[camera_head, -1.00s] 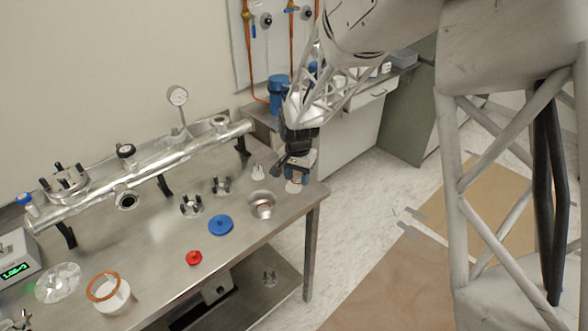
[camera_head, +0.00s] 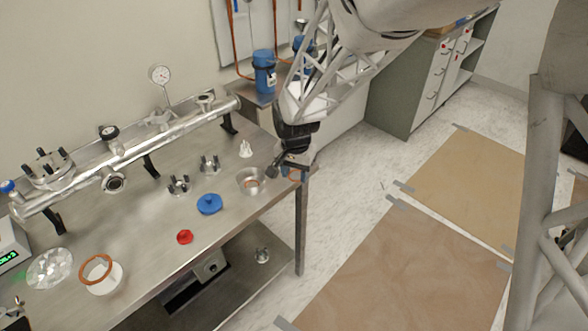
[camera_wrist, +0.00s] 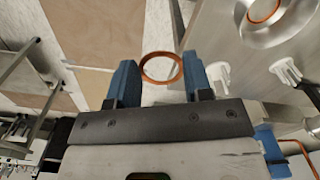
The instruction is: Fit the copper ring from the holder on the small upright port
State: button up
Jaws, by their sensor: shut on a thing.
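My gripper (camera_head: 292,172) is over the table's right end in the head view. In the wrist view its two blue fingers (camera_wrist: 161,82) are shut on a copper ring (camera_wrist: 162,67), which sits between the fingertips. In the head view the ring is only a small copper edge (camera_head: 295,177). The small upright port (camera_head: 205,98) is on top of the steel pipe's right end, to the left of and behind my gripper. White pegs show beside the fingers in the wrist view, one near the right finger (camera_wrist: 220,73); I cannot tell which is the holder.
A steel bowl (camera_head: 251,187) with copper inside stands just left of my gripper. A white peg (camera_head: 245,149), black-posted clamps (camera_head: 179,186), a blue disc (camera_head: 209,204) and a red disc (camera_head: 185,237) are on the table. A gauge (camera_head: 160,75) rises above the pipe.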

jog(key=shift+w+a, duration=0.1)
dwell(0.6)
jog(key=w+a+r, duration=0.5)
jog(key=w+a, duration=0.5)
jog(key=w+a+r, duration=0.5)
jog(key=w+a, duration=0.5)
jog(key=w+a+r, duration=0.5)
jog(key=w+a, duration=0.5)
jog(key=shift+a, duration=0.3)
jog(key=shift+f, duration=0.15)
jog(key=shift+f, duration=2.95)
jog(key=shift+s+f, duration=0.1)
jog(key=shift+f, duration=0.5)
